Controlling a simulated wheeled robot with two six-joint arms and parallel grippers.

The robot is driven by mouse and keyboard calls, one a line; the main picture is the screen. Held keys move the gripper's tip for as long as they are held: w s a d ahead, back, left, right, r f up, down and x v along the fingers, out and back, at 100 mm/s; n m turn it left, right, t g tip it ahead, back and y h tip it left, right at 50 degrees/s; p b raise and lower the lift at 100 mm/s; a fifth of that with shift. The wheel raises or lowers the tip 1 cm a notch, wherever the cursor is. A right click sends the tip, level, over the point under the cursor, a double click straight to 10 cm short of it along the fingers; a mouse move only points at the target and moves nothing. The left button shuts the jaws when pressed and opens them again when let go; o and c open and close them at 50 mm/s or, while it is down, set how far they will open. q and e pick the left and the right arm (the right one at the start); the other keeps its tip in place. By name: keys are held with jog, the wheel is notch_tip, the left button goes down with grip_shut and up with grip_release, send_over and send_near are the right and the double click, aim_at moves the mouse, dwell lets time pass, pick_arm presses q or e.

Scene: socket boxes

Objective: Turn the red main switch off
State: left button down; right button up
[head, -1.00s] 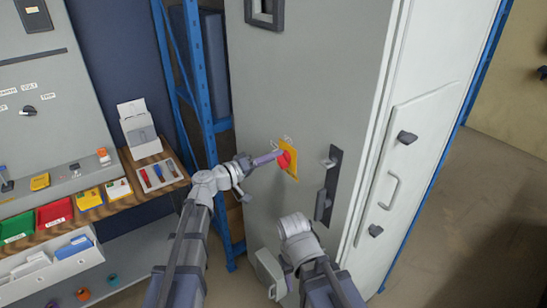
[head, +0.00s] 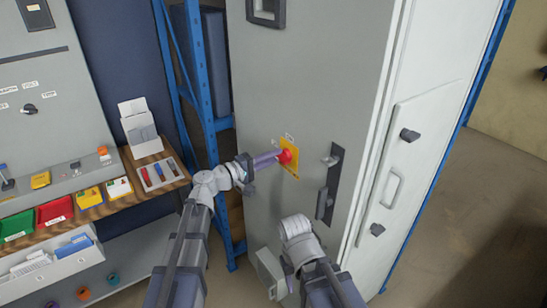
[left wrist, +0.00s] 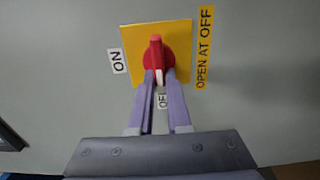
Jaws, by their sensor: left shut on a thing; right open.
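The red main switch (head: 286,157) sits on a yellow plate (head: 291,172) on the grey cabinet door. My left gripper (head: 277,157) is at the switch. In the left wrist view its fingers (left wrist: 159,78) lie on either side of the red handle (left wrist: 156,52) and are shut on it. The handle's pale tip points down in that view, at the OFF label (left wrist: 162,101), which is partly hidden between the fingers. The ON label (left wrist: 118,61) is left of the plate. My right gripper (head: 272,280) is low in front of the cabinet, open, its fingers barely visible.
A dark door handle (head: 329,184) is right of the switch. A blue rack post (head: 197,80) stands left of the cabinet. A workbench with red, green and yellow bins (head: 55,212) is at the left. Open floor (head: 470,230) lies at the right.

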dwell(0.4)
pick_arm(q)
jog(key=c, duration=0.9)
grip_release()
jog(key=shift+o, duration=0.2)
jog(key=shift+a, duration=0.1)
jog(key=v, duration=0.7)
jog(key=shift+s+a, duration=0.2)
jog(key=shift+s, duration=0.05)
